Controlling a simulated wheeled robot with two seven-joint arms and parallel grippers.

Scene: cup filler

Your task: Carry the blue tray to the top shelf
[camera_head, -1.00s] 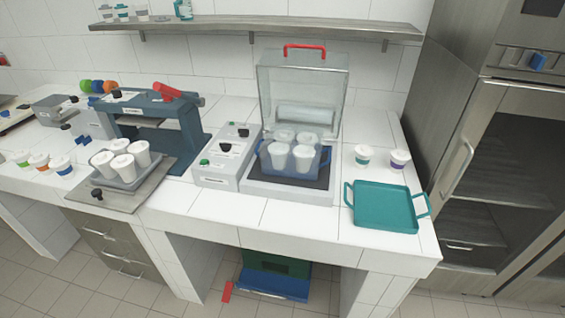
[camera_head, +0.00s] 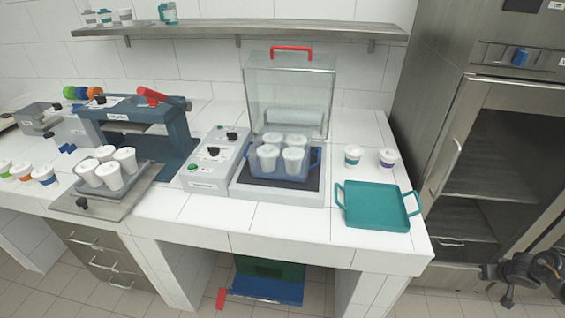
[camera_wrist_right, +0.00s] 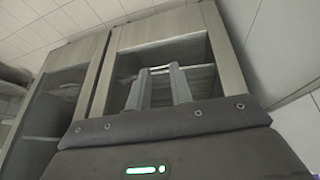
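The blue tray (camera_head: 279,176) holds several white cups (camera_head: 292,160). It sits on the dark plate of a machine with a clear raised cover (camera_head: 288,85). A steel wall shelf (camera_head: 240,28) runs above the counter, and a steel cabinet (camera_head: 440,182) at the right has shelves inside. My right gripper (camera_wrist_right: 160,76) shows two parted fingers with nothing between them, in front of a cabinet opening. Part of my right arm shows at the lower right of the head view, well away from the tray. My left gripper is not in view.
A teal tray (camera_head: 375,207) lies empty at the counter's right end, with two small lidded cups (camera_head: 352,155) behind it. A grey tray of white cups (camera_head: 108,186) stands at the left. Cups and a teal mug (camera_head: 168,12) stand on the wall shelf's left end.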

